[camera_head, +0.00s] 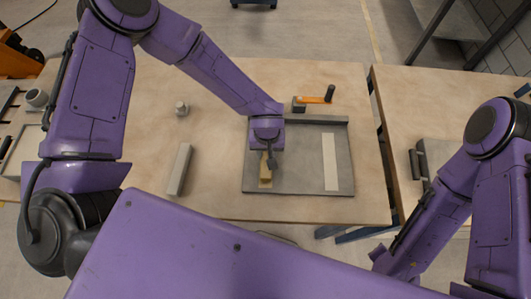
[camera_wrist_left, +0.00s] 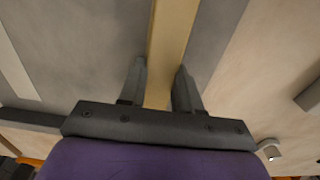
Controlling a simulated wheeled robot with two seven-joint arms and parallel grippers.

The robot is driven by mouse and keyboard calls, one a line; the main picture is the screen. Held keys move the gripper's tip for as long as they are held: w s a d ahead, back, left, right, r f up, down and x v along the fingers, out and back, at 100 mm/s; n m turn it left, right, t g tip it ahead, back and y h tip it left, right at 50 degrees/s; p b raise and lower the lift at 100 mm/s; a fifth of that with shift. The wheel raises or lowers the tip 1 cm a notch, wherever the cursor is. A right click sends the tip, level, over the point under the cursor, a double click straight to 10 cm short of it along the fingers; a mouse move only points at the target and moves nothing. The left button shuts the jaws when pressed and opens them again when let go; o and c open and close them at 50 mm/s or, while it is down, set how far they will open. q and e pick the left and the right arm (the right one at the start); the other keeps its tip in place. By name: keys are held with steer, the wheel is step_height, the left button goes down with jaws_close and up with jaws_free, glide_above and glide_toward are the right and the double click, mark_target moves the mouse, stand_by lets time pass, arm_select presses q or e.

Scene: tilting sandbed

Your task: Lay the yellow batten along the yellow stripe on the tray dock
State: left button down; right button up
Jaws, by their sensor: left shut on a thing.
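The grey tray dock (camera_head: 299,180) lies on the wooden table. My left gripper (camera_head: 268,161) reaches down over its left part. It is shut on the yellow batten (camera_head: 265,180), which runs away from the fingers toward the dock's near edge. In the left wrist view the yellow batten (camera_wrist_left: 173,40) lies between the two fingers (camera_wrist_left: 160,88). It looks roughly parallel to the dock's side. I cannot make out a yellow stripe apart from the batten, nor whether the batten touches the dock floor. My right gripper is not in view.
A pale stripe (camera_head: 330,162) runs along the dock's right part. An orange lever (camera_head: 315,100) stands behind the dock. A pale grey bar (camera_head: 180,169) and small knob (camera_head: 182,108) are on the table to the left. A second table (camera_head: 420,100) stands right, across a gap.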

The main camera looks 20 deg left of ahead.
arm_select(q)
steer(key=c, duration=1.1)
jaws_free()
steer(key=shift+s, duration=0.1)
steer(key=shift+c, duration=0.2)
steer(key=o, duration=0.4)
steer(key=shift+o, duration=0.2)
step_height(320, 180, up, 12)
steer(key=b, duration=0.1)
